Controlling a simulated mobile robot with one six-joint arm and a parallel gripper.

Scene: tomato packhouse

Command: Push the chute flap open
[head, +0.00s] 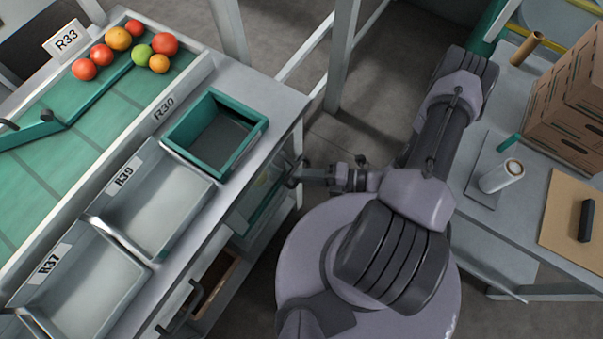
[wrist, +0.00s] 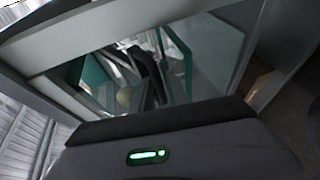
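The chute flap appears to be the clear pane (wrist: 215,55) set in a grey frame in the wrist view. Part of it is hidden by my gripper's housing with its green light. In the head view my gripper (head: 292,176) is at the right side of the left bench, below the worktop and close to the opening there. I cannot tell whether it touches the flap. Its fingers are too small and dark to show whether they are open. In the wrist view a dark shape stands in front of or behind the pane; I cannot tell which.
Teal crate (head: 218,133) and grey trays (head: 155,200) sit on the left bench's worktop above my gripper. A post (head: 341,55) stands behind.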

